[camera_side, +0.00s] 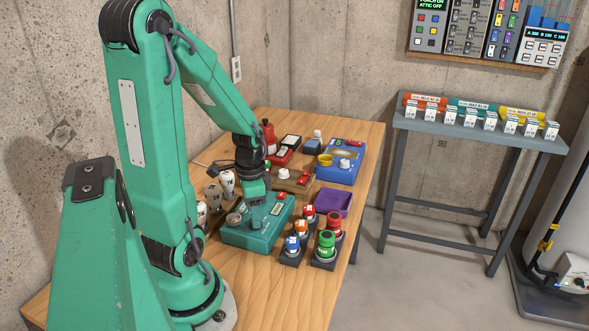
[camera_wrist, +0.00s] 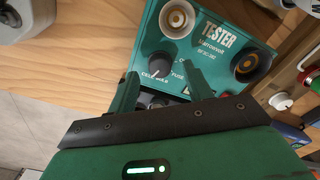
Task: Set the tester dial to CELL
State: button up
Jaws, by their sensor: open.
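The tester (camera_side: 238,238) is a teal box on the wooden bench; in the wrist view its teal face (camera_wrist: 215,58) reads TESTER. Its round black dial (camera_wrist: 158,64) has labels around it, with CELL at lower left and FUSE at right. I cannot tell for sure which mark its pointer meets. Two round sockets sit on the face, one dark (camera_wrist: 251,66) and one with a pale rim (camera_wrist: 178,18). My gripper (camera_wrist: 162,78) is open and empty, its fingertips on either side of the dial's near edge. In the side view my gripper (camera_side: 257,207) is low over the tester; contact is unclear.
Red, orange, blue and green capped pieces stand in dark holders (camera_side: 323,262) right of the tester. A purple tray (camera_side: 333,202) and a blue box (camera_side: 340,172) lie behind. Pale bulbs (camera_side: 227,182) stand to the left. The bench front (camera_side: 285,300) is clear.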

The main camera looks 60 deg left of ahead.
jog(key=shift+r, duration=2.9)
jog(key=w+d+r+n+t, duration=0.1)
jog(key=d+r+t, duration=0.1)
jog(key=d+r, duration=0.3)
jog(key=w+d+r+n+t, duration=0.1)
jog(key=d+r+t, duration=0.2)
jog(key=d+r, duration=0.3)
jog(key=d, duration=0.5)
jog(key=shift+w+d+r+t, duration=0.2)
jog(key=shift+w+d+t, duration=0.1)
jog(key=shift+w+d, duration=0.1)
